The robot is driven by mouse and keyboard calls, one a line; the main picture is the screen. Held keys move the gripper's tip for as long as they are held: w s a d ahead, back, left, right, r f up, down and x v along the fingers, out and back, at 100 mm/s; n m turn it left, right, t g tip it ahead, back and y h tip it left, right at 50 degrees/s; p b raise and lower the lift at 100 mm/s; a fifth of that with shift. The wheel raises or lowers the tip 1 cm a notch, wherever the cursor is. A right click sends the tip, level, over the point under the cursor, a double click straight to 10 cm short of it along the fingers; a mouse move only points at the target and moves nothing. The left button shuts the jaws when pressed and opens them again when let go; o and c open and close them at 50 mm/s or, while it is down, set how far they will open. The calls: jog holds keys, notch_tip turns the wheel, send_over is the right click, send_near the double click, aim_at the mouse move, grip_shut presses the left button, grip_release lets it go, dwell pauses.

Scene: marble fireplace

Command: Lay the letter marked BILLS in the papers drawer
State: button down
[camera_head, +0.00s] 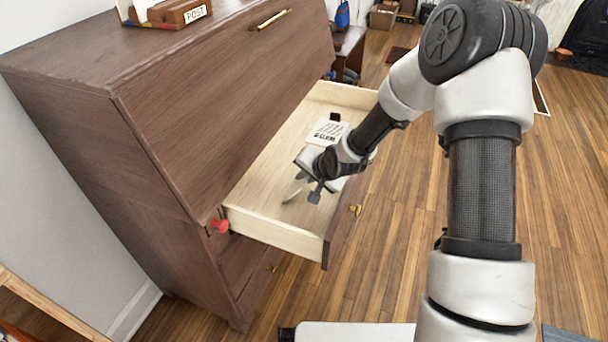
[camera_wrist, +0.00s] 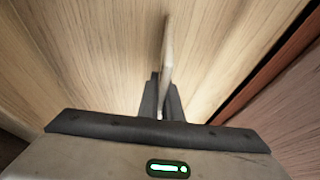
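In the wrist view my gripper (camera_wrist: 163,108) is shut on a thin pale letter (camera_wrist: 167,50), seen edge-on and standing up between the fingers. In the head view a small pale part of the letter (camera_head: 293,190) shows beside the fingers. Its marking cannot be read. Whether it touches the drawer floor is unclear.
The cabinet's slanted front (camera_head: 215,100) rises beside the open drawer. A red knob (camera_head: 220,226) sticks out by the drawer's near corner. A wooden holder marked POST (camera_head: 180,12) stands on top. Closed drawers lie below. The wood floor (camera_head: 375,250) to the right is clear.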

jog(key=c, duration=1.9)
grip_release()
jog(key=shift+o, duration=0.2)
jog(key=shift+r, duration=0.15)
jog(key=p+v, duration=0.6)
jog(key=v, duration=1.1)
jog(key=shift+p, duration=0.35)
jog(key=shift+s+d, duration=0.15)
